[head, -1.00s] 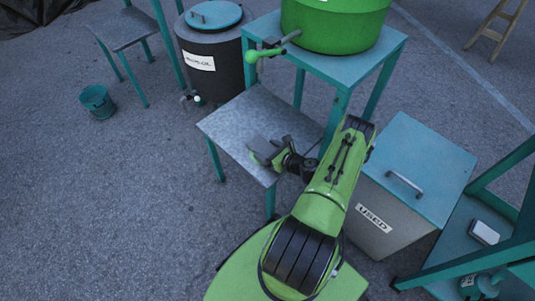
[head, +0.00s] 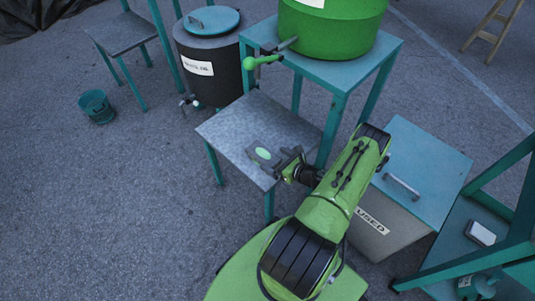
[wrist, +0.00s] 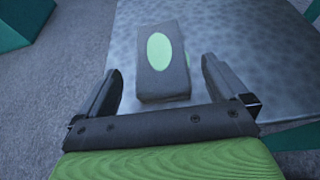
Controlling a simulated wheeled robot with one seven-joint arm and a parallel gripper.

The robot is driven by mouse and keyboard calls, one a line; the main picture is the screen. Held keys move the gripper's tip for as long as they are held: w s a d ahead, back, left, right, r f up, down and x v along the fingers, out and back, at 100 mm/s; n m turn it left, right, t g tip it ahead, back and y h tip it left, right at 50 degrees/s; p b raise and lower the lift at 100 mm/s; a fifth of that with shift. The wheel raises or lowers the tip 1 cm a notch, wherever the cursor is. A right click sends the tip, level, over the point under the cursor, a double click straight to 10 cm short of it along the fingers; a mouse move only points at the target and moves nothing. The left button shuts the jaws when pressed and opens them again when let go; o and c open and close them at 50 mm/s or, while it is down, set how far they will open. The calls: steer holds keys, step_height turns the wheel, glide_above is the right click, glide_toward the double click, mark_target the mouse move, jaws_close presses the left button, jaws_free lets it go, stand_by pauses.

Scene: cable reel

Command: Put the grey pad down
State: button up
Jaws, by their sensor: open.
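The grey pad (wrist: 162,78), a block with a pale green oval on top, lies on the low metal table (head: 238,125). In the head view the pad (head: 262,153) is near the table's front edge. My gripper (wrist: 160,85) is open in the wrist view, its two fingers on either side of the pad's near end with gaps between. Most of the pad extends beyond the fingertips. In the head view my gripper (head: 284,160) is just right of the pad.
A taller teal stand (head: 335,72) with a green tank (head: 330,30) rises behind the table. A grey bin labelled USED (head: 425,165) stands to the right. A dark drum (head: 212,70) is behind left.

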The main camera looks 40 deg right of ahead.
steer(key=p+v, duration=0.1)
steer(key=v, duration=0.5)
steer(key=w+a+r+n+g+y, duration=0.1)
steer(key=w+a+r+n+g, duration=0.25)
steer(key=r+n, duration=0.35)
steer(key=w+a+r+n+g+y, duration=0.2)
steer(key=a+r+n, duration=0.3)
steer(key=r+n, duration=0.2)
steer(key=w+a+r+n+g+y, duration=0.1)
steer(key=w+a+r+n+g, duration=0.2)
steer(key=a+r+n, duration=0.35)
steer(key=s+a+r+n+h, duration=0.2)
steer(key=s+a+r+n, duration=0.3)
steer(key=a+r+n, duration=0.55)
steer(key=s+a+r+n+h, duration=0.1)
steer(key=s+r+n, duration=0.3)
steer(key=s+r, duration=0.4)
steer(key=s+h, duration=0.1)
steer(key=s, duration=0.2)
steer(key=shift+s+a+n+t, duration=0.25)
steer(key=shift+s+n+t, duration=0.05)
steer(key=shift+t, duration=0.05)
